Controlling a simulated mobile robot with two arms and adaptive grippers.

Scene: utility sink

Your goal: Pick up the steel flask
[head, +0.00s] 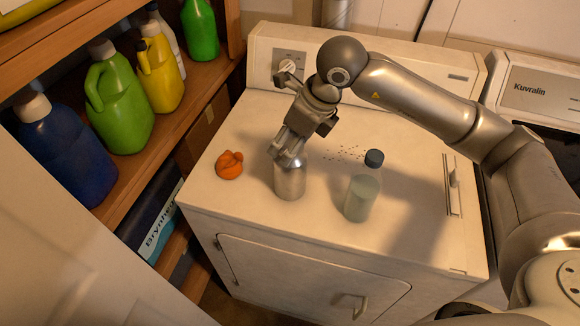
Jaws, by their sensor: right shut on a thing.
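The steel flask (290,180) stands upright on top of the white dryer (240,118). It is a silvery cylinder. My right gripper (289,153) comes down onto its upper end from above and is shut on it. The fingers hide the flask's top. Its base looks to be at the dryer's surface; I cannot tell if there is a gap. My left gripper is not in the view.
A clear bottle with a dark cap (362,188) stands right of the flask. An orange lumpy object (229,165) lies to its left. Dark specks lie behind. A wooden shelf with several jugs, including a green jug (118,100), borders the left. Clear room lies at the dryer's front.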

